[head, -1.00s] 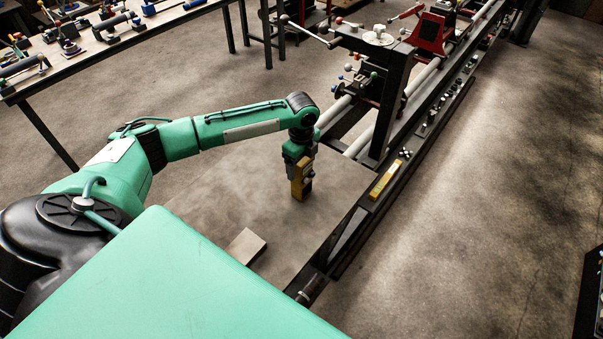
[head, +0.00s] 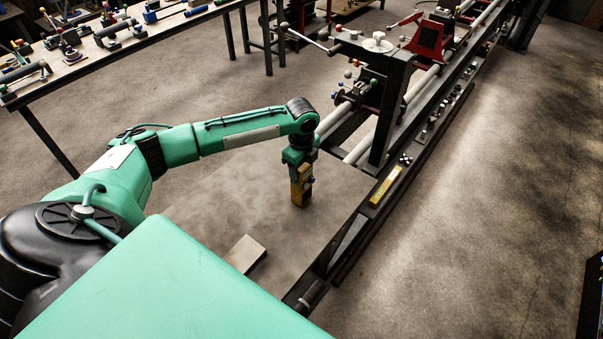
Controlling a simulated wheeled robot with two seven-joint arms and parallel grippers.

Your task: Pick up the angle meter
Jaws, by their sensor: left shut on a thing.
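My left gripper (head: 300,170) points down near the lathe's near end and is shut on a yellow, upright, block-shaped thing that looks like the angle meter (head: 301,192). Its upper part is hidden by the fingers, and a small dark round part shows on its side. It seems to hang above the floor beside the lathe bed; the exact height cannot be told. My right gripper is not in view.
A yellow bar (head: 386,187) lies on the lathe's dark front rail (head: 352,232). The lathe (head: 393,112) runs to the upper right. A grey plate (head: 244,254) lies below the gripper. A workbench with tools (head: 100,55) stands at upper left. Open floor lies right of the lathe.

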